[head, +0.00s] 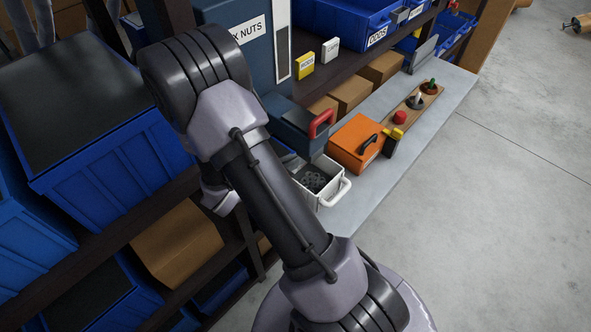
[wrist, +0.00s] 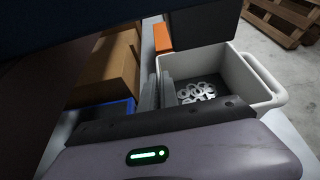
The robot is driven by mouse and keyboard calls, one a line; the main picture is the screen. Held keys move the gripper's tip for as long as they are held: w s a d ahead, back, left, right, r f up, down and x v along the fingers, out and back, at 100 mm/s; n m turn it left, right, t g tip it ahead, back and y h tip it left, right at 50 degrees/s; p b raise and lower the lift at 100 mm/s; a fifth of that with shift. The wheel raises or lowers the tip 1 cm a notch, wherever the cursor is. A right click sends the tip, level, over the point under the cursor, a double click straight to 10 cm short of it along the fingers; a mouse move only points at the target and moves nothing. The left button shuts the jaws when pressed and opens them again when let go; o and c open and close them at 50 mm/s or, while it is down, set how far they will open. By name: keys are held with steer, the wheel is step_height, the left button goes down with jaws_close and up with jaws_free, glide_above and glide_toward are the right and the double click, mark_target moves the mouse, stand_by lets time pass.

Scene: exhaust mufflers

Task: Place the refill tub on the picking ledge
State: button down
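The refill tub is a white open box with a looped handle, and several metal rings or nuts lie inside it. In the head view the tub (head: 330,197) is at the near end of the grey ledge (head: 385,168), partly behind my arm. In the wrist view the tub (wrist: 228,57) is just beyond my gripper. My gripper (wrist: 163,90) has its grey fingers close together at the tub's left wall; whether they grip that wall cannot be made out. In the head view my arm hides most of the gripper.
A blue-grey nuts dispenser (head: 240,45) with a red-handled drawer (head: 321,123) stands behind the tub. An orange box (head: 352,140) is close beside it. Farther along are cardboard boxes (head: 383,68) and a wooden board with pegs (head: 415,104). Clear floor (head: 500,170) lies to the right.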

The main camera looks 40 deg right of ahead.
mark_target(318, 184)
steer(key=shift+f+b, duration=0.9)
steer(key=shift+f, duration=1.1)
steer(key=c, duration=1.6)
jaws_free()
steer(key=shift+r, duration=0.1)
